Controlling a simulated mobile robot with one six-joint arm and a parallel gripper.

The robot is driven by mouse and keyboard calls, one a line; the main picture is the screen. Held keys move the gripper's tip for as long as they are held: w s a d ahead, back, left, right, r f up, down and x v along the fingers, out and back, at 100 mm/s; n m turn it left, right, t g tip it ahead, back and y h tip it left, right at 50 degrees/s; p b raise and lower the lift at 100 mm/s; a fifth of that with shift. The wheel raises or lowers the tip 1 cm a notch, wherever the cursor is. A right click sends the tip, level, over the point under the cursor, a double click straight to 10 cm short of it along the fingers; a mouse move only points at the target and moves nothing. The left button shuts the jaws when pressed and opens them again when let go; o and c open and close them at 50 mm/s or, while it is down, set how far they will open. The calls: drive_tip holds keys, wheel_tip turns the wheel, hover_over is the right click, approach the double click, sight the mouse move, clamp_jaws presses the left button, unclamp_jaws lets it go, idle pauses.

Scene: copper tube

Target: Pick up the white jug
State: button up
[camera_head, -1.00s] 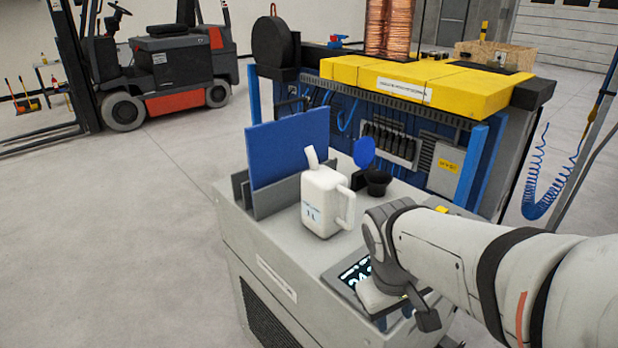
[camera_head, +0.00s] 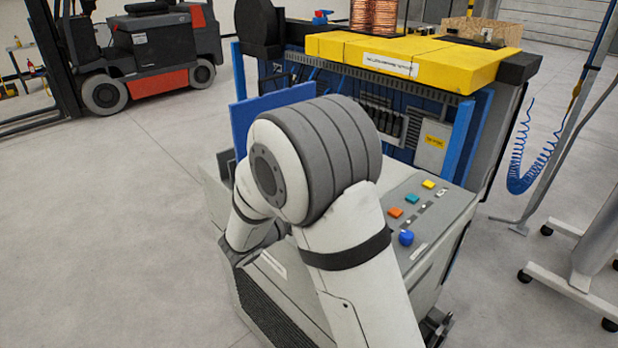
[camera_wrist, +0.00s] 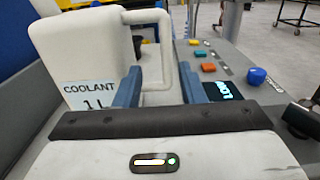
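The white jug (camera_wrist: 85,55) stands upright on the grey cabinet top at the left of the wrist view, with a label reading "COOLANT 1 L". Its handle (camera_wrist: 164,50) sticks out to the right. My gripper (camera_wrist: 158,80) is open, its two blue fingers apart, and the handle shows between them. The left finger overlaps the jug's right side in the picture. I cannot tell whether either finger touches the jug. In the head view my arm hides the jug and the gripper.
The cabinet top (camera_head: 445,205) carries coloured buttons and a blue knob (camera_head: 406,238). A small display (camera_wrist: 222,91) lies just right of the fingers. A blue panel (camera_head: 240,122) stands behind my arm. A yellow block (camera_head: 400,58) tops the cabinet's back.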

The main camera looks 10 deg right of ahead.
drive_tip(key=x, duration=0.4)
drive_tip(key=p+x, duration=0.1)
drive_tip(key=x, duration=0.1)
drive_tip(key=shift+s+d, duration=0.15)
drive_tip(key=shift+d, duration=0.45)
clamp_jaws()
idle(0.7)
drive_tip(key=shift+r, duration=0.15)
